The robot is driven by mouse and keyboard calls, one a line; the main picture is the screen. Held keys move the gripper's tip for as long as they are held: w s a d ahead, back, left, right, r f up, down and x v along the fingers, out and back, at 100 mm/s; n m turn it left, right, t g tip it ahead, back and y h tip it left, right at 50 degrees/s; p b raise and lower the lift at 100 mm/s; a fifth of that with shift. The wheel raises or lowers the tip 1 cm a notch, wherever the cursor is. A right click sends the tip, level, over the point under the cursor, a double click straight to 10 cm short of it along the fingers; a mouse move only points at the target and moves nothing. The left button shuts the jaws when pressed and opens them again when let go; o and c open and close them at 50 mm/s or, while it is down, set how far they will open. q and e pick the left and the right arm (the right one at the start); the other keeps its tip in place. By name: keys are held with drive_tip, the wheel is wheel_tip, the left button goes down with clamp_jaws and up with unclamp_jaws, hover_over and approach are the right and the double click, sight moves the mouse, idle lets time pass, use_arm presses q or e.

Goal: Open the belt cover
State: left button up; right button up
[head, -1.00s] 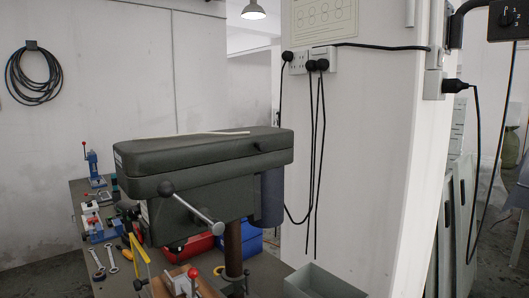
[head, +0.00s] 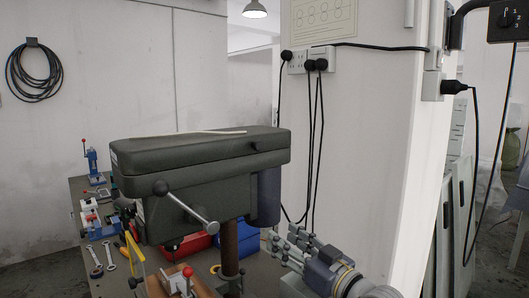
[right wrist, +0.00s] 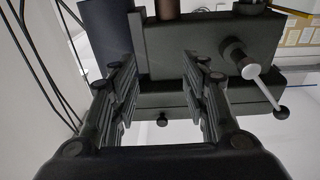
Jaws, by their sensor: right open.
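The belt cover (head: 195,154) is the long dark green lid on top of the drill press head (head: 190,212). It lies flat and shut, with a small dark knob (head: 257,146) on its side. My right gripper (head: 286,243) is at the lower right of the head view, below and to the right of the cover, apart from it. Its fingers are spread and empty. In the right wrist view, the cover (right wrist: 160,100) and its knob (right wrist: 162,120) show upside down between and beyond the open fingers (right wrist: 158,65). My left gripper is not in view.
A feed lever (head: 190,208) sticks out from the press. Blue and red bins (head: 237,237) stand behind the column (head: 229,250). Tools and vises (head: 95,215) lie on the bench at left. Cables (head: 314,140) hang on the wall behind my gripper. Space above the cover is clear.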

sight(260, 147)
wheel_tip(260, 147, up, 15)
drive_tip(key=w+d+t+y, duration=0.1)
drive_tip(key=t+y, duration=0.1)
drive_tip(key=shift+n, duration=0.4)
drive_tip(key=p+x, duration=0.2)
drive_tip(key=x, duration=0.7)
drive_tip(key=shift+w+d+p, duration=0.1)
drive_tip(key=shift+p, duration=0.2)
drive_tip(key=shift+x, duration=0.75)
clamp_jaws()
